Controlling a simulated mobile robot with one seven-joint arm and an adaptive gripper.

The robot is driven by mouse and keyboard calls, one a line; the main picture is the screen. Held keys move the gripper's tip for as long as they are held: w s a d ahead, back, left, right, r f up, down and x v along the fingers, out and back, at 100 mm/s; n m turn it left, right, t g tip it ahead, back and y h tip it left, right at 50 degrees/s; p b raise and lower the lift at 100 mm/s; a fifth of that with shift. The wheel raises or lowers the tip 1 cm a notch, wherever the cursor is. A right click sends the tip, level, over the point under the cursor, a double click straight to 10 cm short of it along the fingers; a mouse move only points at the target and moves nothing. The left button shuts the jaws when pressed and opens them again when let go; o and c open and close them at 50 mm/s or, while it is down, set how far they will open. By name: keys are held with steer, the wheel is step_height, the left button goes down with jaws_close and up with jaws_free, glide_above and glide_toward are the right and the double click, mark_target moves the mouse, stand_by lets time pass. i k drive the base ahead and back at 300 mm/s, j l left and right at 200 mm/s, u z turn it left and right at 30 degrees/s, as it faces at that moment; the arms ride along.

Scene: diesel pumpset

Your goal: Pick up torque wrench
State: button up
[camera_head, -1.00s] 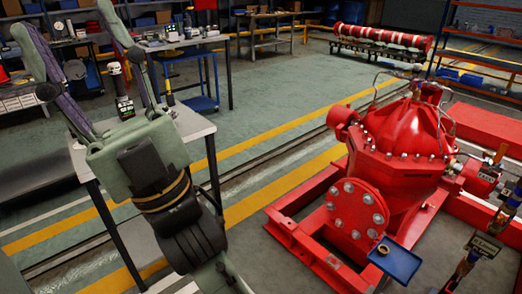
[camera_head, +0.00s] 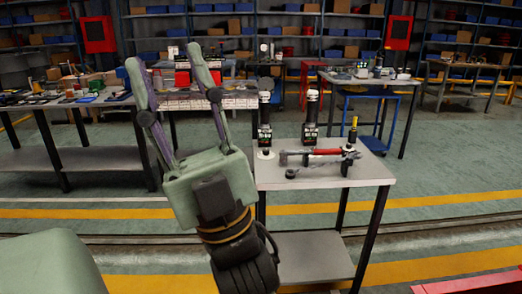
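A long tool with a red grip and grey metal ends, which looks like the torque wrench (camera_head: 326,152), lies across the small grey-topped table (camera_head: 345,178) right of centre. It appears raised on small supports. My gripper (camera_head: 166,56) is in the left half of the picture, pointing up, with its two green and purple fingers spread apart.
Two upright black tools with labels, one left (camera_head: 265,128) and one right (camera_head: 311,118), stand behind the wrench. A yellow-topped tool (camera_head: 353,130) stands at its right end. A dark ring (camera_head: 291,173) lies in front. A long workbench (camera_head: 85,101) stands behind left.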

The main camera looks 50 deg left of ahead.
mark_target(283, 154)
steer(key=u, duration=1)
steer(key=i+l, duration=0.1)
steer(key=i, duration=0.9)
steer(key=i+l+u, duration=0.1)
steer(key=i, duration=0.85)
